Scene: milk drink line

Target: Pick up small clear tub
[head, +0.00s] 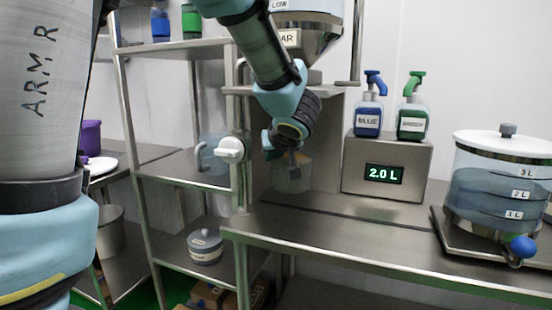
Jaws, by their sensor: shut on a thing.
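The small clear tub (303,180) is a faint, see-through vessel below the metal hopper, just above or on the steel surface at the centre. I cannot tell whether its base touches that surface. My gripper (295,170) reaches down from above and is shut on the tub's upper part. The gripper and wrist hide part of the tub's rim, and its contents are hard to make out.
The hopper (312,38) hangs close above my wrist. A white knob (230,149) and clear jug (211,160) are left.

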